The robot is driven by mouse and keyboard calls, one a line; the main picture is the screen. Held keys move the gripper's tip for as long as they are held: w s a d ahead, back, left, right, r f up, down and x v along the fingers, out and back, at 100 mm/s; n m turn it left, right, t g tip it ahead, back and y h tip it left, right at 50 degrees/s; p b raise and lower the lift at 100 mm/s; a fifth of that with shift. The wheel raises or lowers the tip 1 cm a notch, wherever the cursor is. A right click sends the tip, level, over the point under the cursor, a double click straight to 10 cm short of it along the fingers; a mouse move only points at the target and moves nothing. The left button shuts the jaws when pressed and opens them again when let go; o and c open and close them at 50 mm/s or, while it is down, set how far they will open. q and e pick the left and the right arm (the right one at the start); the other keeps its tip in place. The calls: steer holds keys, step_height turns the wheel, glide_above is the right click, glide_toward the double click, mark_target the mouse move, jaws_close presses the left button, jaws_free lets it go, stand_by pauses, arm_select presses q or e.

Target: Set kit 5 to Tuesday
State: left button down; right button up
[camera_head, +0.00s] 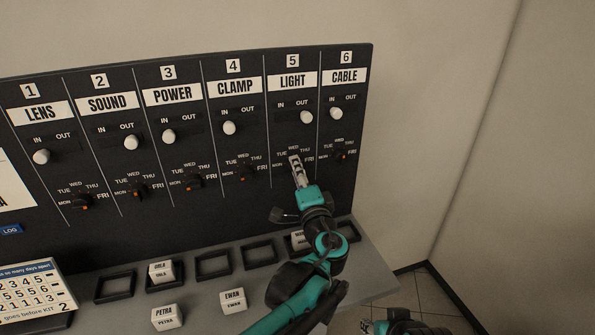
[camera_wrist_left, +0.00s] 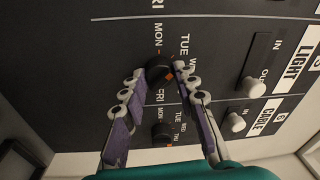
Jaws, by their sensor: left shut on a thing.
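The kit 5 column, headed LIGHT (camera_head: 293,80), is on the dark board, with day labels around its dial. My left gripper (camera_head: 296,166) is at that dial and covers most of it in the head view. In the left wrist view, the black kit 5 day knob (camera_wrist_left: 157,70) sits between my left fingertips, which are shut on it. An orange mark shows at the knob's edge, but the day it points to is unclear. TUE (camera_wrist_left: 184,43) and MON show beside the knob; a finger hides THU. My right gripper (camera_head: 367,326) is only partly in view, low at the bottom edge.
The kit 6 dial (camera_head: 342,155) is close on the right and the kit 4 dial (camera_head: 245,172) on the left. The white kit 5 slider (camera_head: 306,117) is under OUT. Below, a grey shelf (camera_head: 197,292) holds dark frames and name blocks, including EWAN (camera_head: 232,300).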

arm_select(q)
steer(key=shift+f, duration=0.1)
steer(key=c, duration=1.2)
jaws_free()
steer(key=shift+o, duration=0.2)
steer(key=v, duration=1.2)
